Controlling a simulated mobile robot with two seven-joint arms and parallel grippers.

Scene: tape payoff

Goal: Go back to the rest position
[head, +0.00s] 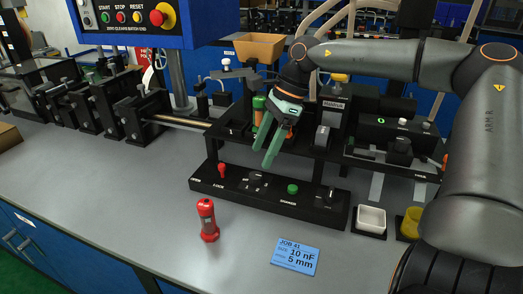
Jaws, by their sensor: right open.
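My right gripper (270,150) is open, its two green fingers pointing down in front of the black machine frame, above the black control box (265,197). I see nothing between its fingers. My right arm comes in from the right side of the picture and bends down at the wrist. My left gripper is not in the head view.
A red cylindrical tool (208,220) stands on the grey bench (120,205). A blue job card (296,256) lies at the front. A white cup (371,218) and a yellow cup (411,222) stand at the right. The front left bench is clear.

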